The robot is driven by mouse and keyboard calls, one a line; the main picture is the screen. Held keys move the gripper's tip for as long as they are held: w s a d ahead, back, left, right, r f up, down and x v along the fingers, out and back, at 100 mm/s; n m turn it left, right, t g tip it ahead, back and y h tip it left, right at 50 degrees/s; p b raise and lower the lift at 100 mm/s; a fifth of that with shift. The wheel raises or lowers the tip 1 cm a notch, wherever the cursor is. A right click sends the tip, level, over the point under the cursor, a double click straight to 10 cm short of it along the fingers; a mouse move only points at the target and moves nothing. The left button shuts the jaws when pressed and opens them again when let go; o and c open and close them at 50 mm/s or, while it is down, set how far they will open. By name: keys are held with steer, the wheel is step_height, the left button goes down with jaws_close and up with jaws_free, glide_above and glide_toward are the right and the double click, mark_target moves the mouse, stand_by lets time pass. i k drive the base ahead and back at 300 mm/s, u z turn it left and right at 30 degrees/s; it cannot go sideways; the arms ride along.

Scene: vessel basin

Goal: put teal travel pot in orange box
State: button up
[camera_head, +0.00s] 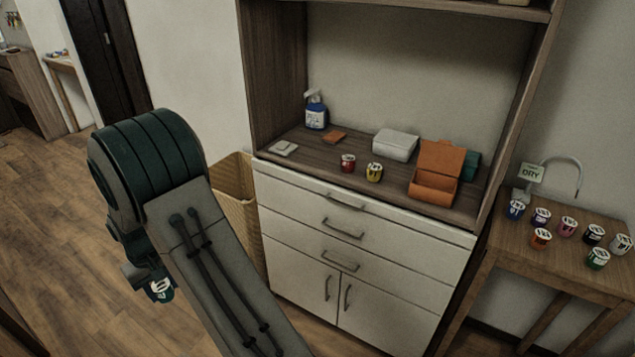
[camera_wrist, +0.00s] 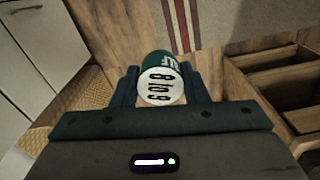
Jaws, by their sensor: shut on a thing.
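The teal travel pot (camera_wrist: 161,60) is held between the fingers of my gripper (camera_wrist: 160,88) in the wrist view, its white printed lid facing the camera. In the head view the pot (camera_head: 160,291) hangs at the lower left, below my arm and well above the floor. My gripper is shut on it. The orange box (camera_head: 433,188) stands on the cabinet counter at the right of the head view, its lid raised at the back. My gripper is far to the left of the box and lower than the counter.
A red pot (camera_head: 348,163) and a yellow pot (camera_head: 374,172) stand left of the box. A wicker basket (camera_head: 238,205) stands beside the cabinet. Several pots occupy the side table (camera_head: 560,255).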

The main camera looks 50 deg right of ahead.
mark_target(431, 193)
steer(key=z, duration=1.45)
